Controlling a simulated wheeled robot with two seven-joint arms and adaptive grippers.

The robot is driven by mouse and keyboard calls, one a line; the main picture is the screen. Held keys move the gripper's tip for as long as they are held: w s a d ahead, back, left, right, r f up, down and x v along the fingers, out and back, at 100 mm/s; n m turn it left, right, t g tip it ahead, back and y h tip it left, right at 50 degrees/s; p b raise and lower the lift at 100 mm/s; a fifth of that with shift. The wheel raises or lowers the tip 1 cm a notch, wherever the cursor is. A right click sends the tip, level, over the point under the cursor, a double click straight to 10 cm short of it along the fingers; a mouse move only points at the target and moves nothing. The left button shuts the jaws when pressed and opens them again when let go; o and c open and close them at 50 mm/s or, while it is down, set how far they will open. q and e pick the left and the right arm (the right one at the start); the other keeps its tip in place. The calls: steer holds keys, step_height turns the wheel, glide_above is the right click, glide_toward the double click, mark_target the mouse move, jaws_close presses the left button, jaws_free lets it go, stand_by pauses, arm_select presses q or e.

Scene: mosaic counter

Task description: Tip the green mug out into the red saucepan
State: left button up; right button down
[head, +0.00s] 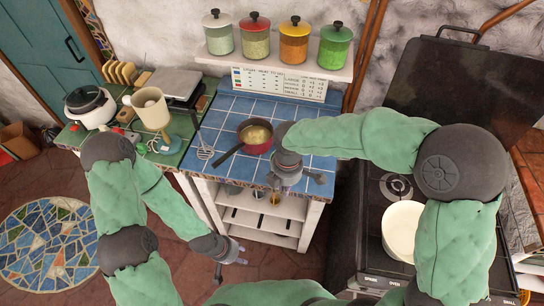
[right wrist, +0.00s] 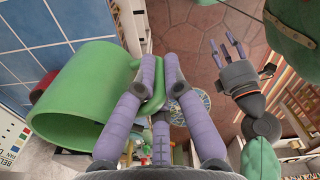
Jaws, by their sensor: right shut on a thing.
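The red saucepan (head: 256,148) stands on the blue tiled counter, its dark handle pointing down-left. Something yellowish-tan shows inside it. My right gripper (right wrist: 159,78) is shut on the handle of the green mug (right wrist: 80,95) in the right wrist view. The mug fills the left of that view; what is inside it cannot be seen. A bit of red shows behind the mug there. In the head view my right wrist is just right of the saucepan and the mug is hidden. My left gripper (right wrist: 228,52) is open and empty, low in front of the counter.
A shelf (head: 272,65) with several lidded jars hangs behind the blue counter (head: 222,115). A slotted utensil (head: 205,152) lies left of the saucepan. A cream mixer (head: 150,108) stands on the green counter. A stove with a cream pot (head: 400,228) is at the right.

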steer(key=shift+w+a+f+p, duration=0.75)
steer(key=shift+w+a, duration=1.75)
steer(key=shift+w, duration=1.75)
steer(key=shift+w+a+f+p, duration=0.75)
steer(key=shift+w+a, duration=1.75)
steer(key=shift+w, duration=1.75)
steer(key=shift+w+a+f+p, duration=0.75)
steer(key=shift+w+a, duration=1.75)
steer(key=shift+w, duration=1.75)
steer(key=shift+r, duration=0.2)
